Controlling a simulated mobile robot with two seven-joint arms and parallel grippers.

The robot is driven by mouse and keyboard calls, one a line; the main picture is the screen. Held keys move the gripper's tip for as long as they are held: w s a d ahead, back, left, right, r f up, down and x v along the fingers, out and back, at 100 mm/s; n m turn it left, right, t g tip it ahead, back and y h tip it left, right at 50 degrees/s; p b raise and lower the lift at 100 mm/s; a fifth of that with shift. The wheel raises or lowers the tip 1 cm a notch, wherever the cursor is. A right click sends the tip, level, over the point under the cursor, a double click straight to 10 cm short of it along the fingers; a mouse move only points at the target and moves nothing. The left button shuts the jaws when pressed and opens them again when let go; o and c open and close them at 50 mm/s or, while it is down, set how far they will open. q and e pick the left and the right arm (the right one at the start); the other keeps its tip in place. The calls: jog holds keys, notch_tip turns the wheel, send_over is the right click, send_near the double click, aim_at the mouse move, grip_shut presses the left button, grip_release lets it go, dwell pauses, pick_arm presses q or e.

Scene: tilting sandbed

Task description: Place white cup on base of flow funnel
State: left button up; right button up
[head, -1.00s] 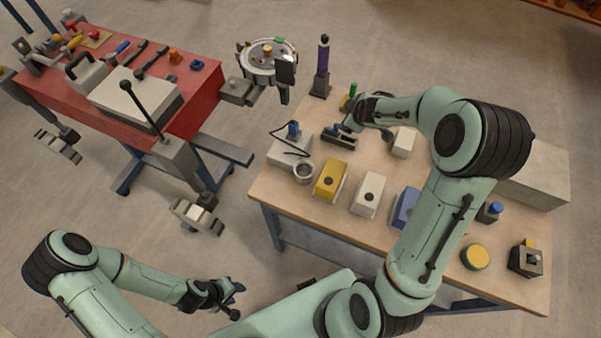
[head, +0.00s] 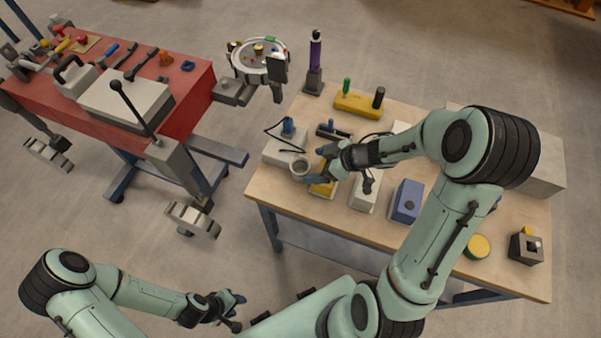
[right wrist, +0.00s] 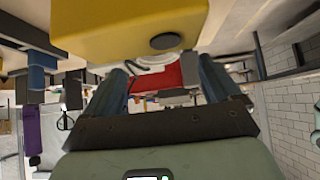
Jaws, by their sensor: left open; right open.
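The white cup (head: 299,172) stands at the left front of the wooden table, beside a white block with a blue top. My right gripper (head: 315,166) is open, just right of the cup, over the yellow box (head: 322,190). In the right wrist view, a pale rounded shape, perhaps the cup (right wrist: 155,61), shows between the open fingers (right wrist: 163,88), partly hidden by the yellow box. I cannot tell for sure which item is the flow funnel; a purple tube on a dark stand (head: 314,82) is at the table's back left corner. My left gripper (head: 236,312) is open and empty, away from the table.
A white block with a blue top and black cable (head: 282,152) stands behind the cup. A white box (head: 364,194) and blue box (head: 406,203) stand to the right. A yellow block (head: 358,105) is at the back. A red table (head: 195,103) with tools is at left.

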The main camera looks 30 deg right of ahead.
aim_at(293, 167)
jog(key=shift+w+a+f, duration=0.25)
jog(key=shift+w+f, duration=0.05)
jog(key=shift+w, duration=0.2)
jog(key=b+x, duration=0.2)
jog(key=x, duration=0.2)
jog(key=shift+w+f, duration=0.1)
jog(key=shift+f, duration=0.05)
pick_arm(q)
jog(key=s+f, duration=0.2)
jog(key=shift+f, duration=0.35)
pick_arm(e)
jog(key=shift+w, duration=0.1)
jog(key=shift+c, duration=1.3)
jog(key=c, duration=1)
pick_arm(q)
jog(key=shift+w, duration=0.1)
pick_arm(e)
jog(key=shift+o, duration=0.2)
